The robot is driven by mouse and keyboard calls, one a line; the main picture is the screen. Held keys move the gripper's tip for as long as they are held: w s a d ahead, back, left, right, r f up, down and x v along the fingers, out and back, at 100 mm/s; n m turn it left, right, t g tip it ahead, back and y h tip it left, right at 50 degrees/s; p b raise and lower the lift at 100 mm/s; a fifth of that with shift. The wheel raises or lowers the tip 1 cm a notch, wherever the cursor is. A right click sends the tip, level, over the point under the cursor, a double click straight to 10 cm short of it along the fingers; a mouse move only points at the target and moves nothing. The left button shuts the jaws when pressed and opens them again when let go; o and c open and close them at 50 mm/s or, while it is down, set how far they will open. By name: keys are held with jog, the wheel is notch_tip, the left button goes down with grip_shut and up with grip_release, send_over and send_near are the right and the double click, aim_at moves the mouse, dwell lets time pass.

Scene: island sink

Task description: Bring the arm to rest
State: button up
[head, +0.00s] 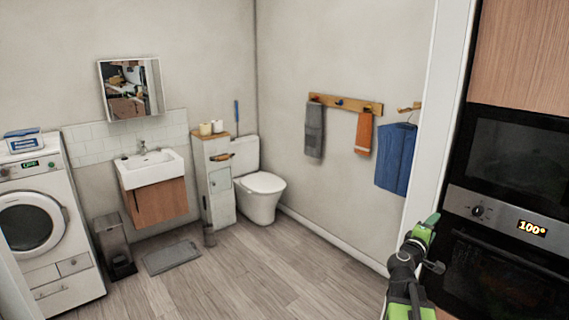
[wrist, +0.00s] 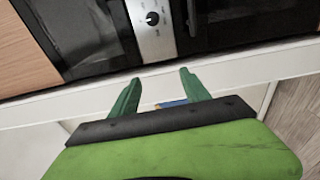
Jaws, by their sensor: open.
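My gripper (wrist: 160,90) shows in the wrist view with its two green fingers apart and nothing between them. A white door-frame edge and the dark oven front lie beyond the fingertips. In the head view my gripper (head: 428,224) is at the lower right, raised on my black and green arm, in front of the white frame and left of the oven. Its fingers overlap there, so the gap does not show. I cannot tell how far the fingertips are from the frame or oven.
The built-in oven (head: 500,270) stands close on the right, beside the white door frame (head: 432,120). A washing machine (head: 40,230), sink (head: 150,168), bin (head: 114,245) and toilet (head: 262,195) line the far side. The wooden floor (head: 255,275) between is clear apart from a grey mat (head: 172,257).

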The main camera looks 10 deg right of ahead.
jog(key=w+a+f+y, duration=0.1)
jog(key=w+a, duration=0.1)
jog(key=a, duration=0.3)
jog(key=w+a+f+y, duration=0.1)
jog(key=w+a+f, duration=0.1)
jog(key=a, duration=0.3)
jog(key=s+a+f+m+g+y, duration=0.3)
jog(key=a+f+m+y, duration=0.15)
jog(key=a+f, duration=0.75)
jog(key=s+a+f+m+g+y, duration=0.1)
jog(key=s+a+f+g+y, duration=0.3)
jog(key=s+a, duration=0.3)
jog(key=s+a+f+m+g+y, duration=0.2)
jog(key=s+a, duration=0.5)
jog(key=a, duration=0.4)
notch_tip(320, 180, down, 3)
jog(key=shift+s+a+r+g+y, duration=0.15)
jog(key=shift+a+g+y, duration=0.25)
jog(key=shift+g+y, duration=0.55)
